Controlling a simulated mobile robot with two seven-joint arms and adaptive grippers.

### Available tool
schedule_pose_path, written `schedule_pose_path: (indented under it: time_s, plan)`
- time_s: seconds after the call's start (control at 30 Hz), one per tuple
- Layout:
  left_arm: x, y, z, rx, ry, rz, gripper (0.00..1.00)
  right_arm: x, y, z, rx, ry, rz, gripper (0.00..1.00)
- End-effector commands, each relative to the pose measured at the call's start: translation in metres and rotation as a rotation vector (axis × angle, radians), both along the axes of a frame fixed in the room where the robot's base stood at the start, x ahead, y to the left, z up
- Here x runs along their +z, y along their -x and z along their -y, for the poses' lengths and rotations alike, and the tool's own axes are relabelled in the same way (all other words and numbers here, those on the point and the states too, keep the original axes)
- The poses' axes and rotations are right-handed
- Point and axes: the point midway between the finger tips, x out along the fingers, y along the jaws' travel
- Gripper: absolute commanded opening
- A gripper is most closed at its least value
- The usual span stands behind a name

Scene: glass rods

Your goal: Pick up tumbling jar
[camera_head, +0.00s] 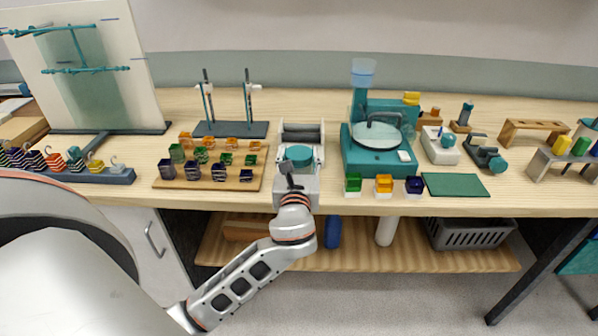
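What looks like the tumbling jar (297,154), a teal round-topped thing, sits in a pale roller stand (301,127) near the middle of the bench. My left gripper (290,172) is just in front of it, over the front of the stand, with its dark fingers pointing toward the jar. The fingers are small here, and I cannot tell whether they touch the jar or how far apart they are. My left arm partly hides the front of the stand. My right gripper is out of view.
A wooden board (158,184) with several coloured cubes lies close on the left. A teal machine (362,162) stands close on the right, with three cubes in front. Two clamp stands (232,130) rise behind left. A green mat (455,185) lies farther right.

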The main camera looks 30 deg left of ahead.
Motion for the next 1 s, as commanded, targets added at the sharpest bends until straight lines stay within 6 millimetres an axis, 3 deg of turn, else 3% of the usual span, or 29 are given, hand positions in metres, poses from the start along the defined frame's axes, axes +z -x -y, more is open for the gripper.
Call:
schedule_pose_path:
  time_s: [0.03, 0.07, 0.4, 0.53, 0.67, 1.0]
  plan:
    - [0.000, 0.000, 0.000, 0.000, 0.001, 0.001, 0.08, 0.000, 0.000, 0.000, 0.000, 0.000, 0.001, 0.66]
    - [0.000, 0.000, 0.000, 0.000, 0.001, 0.001, 0.00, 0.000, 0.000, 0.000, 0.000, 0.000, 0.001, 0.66]
    - [0.002, 0.000, 0.000, 0.000, 0.001, 0.003, 0.00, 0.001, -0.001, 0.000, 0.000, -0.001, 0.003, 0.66]
    - [0.013, 0.000, 0.000, 0.000, 0.002, 0.006, 0.00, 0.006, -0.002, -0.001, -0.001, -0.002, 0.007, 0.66]
    - [0.037, 0.000, 0.000, 0.001, 0.002, 0.010, 0.00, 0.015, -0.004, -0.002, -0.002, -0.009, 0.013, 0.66]
    - [0.129, 0.000, 0.000, -0.001, 0.003, 0.010, 0.00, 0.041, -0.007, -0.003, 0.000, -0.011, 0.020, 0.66]
